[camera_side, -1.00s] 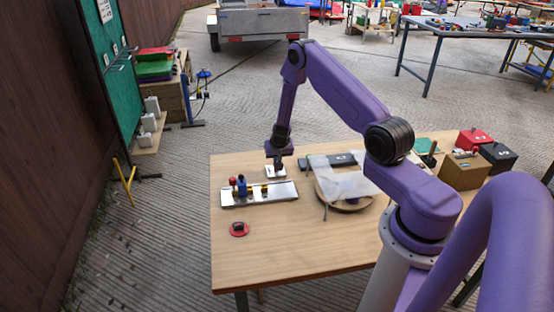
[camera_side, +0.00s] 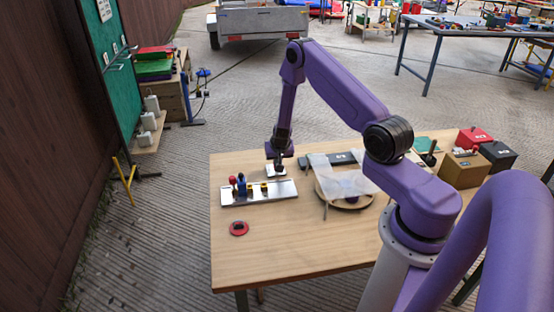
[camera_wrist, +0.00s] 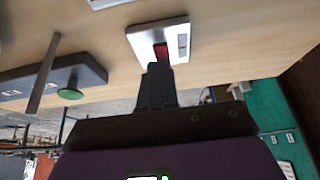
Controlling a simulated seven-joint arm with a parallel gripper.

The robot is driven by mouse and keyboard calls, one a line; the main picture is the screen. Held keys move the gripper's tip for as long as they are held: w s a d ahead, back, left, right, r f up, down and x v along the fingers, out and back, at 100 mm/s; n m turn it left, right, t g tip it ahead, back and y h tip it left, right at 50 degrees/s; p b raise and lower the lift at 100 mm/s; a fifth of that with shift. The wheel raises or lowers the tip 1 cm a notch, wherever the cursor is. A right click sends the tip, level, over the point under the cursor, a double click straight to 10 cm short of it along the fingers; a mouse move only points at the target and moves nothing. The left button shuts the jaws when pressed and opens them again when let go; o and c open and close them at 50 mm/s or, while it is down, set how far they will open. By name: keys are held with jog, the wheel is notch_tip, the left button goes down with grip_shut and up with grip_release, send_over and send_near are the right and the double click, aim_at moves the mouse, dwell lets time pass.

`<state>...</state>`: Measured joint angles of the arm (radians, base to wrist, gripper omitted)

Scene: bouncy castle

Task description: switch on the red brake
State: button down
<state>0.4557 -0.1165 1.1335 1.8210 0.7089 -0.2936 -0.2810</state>
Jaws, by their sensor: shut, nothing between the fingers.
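A small white switch plate (camera_side: 276,171) lies on the wooden table, just beyond the metal rail. In the wrist view the plate (camera_wrist: 178,36) carries a red rocker piece (camera_wrist: 161,51) and a grey slot beside it. My gripper (camera_side: 277,163) points down over this plate. Its closed fingertips (camera_wrist: 157,68) are right at the red piece and hide part of it. I cannot tell whether they touch it. The fingers are shut and hold nothing. A red disc (camera_side: 239,228) with a dark centre lies nearer on the table.
The metal rail (camera_side: 282,192) carries red, blue and yellow knobs. Right of my gripper are a dark bar-shaped box (camera_side: 345,158) and a clear sheet-like stand over a round wooden tray (camera_side: 357,206). Boxes (camera_side: 463,170) stand at the right.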

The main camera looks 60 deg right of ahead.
dwell(0.3)
jog(key=v, duration=1.4)
jog(key=shift+w, duration=0.1)
jog(key=shift+w+d+r, duration=0.15)
jog(key=shift+w+d, duration=0.05)
jog(key=shift+w, duration=0.4)
dwell(0.4)
jog(key=x, duration=1.2)
jog(key=shift+x, duration=1)
